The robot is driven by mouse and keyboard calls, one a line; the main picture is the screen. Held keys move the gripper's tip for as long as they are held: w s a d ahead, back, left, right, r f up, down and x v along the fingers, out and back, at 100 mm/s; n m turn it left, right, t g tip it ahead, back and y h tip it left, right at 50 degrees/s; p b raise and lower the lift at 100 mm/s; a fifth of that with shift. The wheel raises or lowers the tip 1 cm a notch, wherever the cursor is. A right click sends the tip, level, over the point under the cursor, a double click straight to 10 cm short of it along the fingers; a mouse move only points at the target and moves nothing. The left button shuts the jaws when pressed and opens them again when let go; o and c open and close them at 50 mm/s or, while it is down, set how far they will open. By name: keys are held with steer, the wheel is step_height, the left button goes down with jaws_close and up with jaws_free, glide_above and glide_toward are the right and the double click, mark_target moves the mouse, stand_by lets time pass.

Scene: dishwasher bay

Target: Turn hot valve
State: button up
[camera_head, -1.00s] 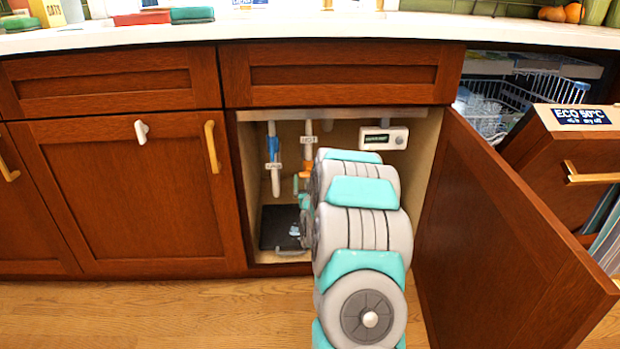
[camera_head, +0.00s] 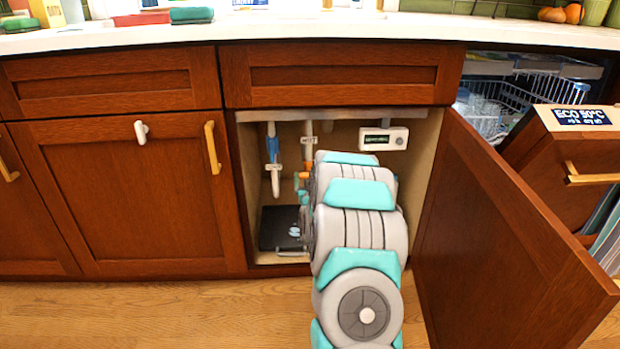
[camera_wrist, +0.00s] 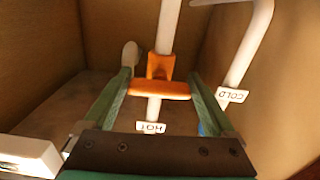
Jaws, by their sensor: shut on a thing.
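The hot valve's orange handle (camera_wrist: 160,90) lies crosswise on a white pipe (camera_wrist: 165,30) tagged HOT (camera_wrist: 152,128) in the wrist view. My gripper (camera_wrist: 162,80) has its two green fingers on either side of this handle and is shut on it. In the head view, a small orange part of the valve (camera_head: 301,181) shows inside the open sink cabinet, just left of my arm.
A cold pipe with a blue valve (camera_head: 273,150) hangs to the left; its COLD tag (camera_wrist: 232,95) is near my right finger in the wrist view. A white display box (camera_head: 384,139) is at upper right. The open cabinet door (camera_head: 500,230) stands right of my arm.

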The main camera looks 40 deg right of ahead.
steer(key=shift+c, duration=0.5)
steer(key=shift+m, duration=0.4)
steer(key=o, duration=1)
steer(key=shift+o, duration=0.2)
steer(key=v, duration=0.7)
steer(key=shift+s+a, duration=0.25)
steer(key=shift+s, duration=0.05)
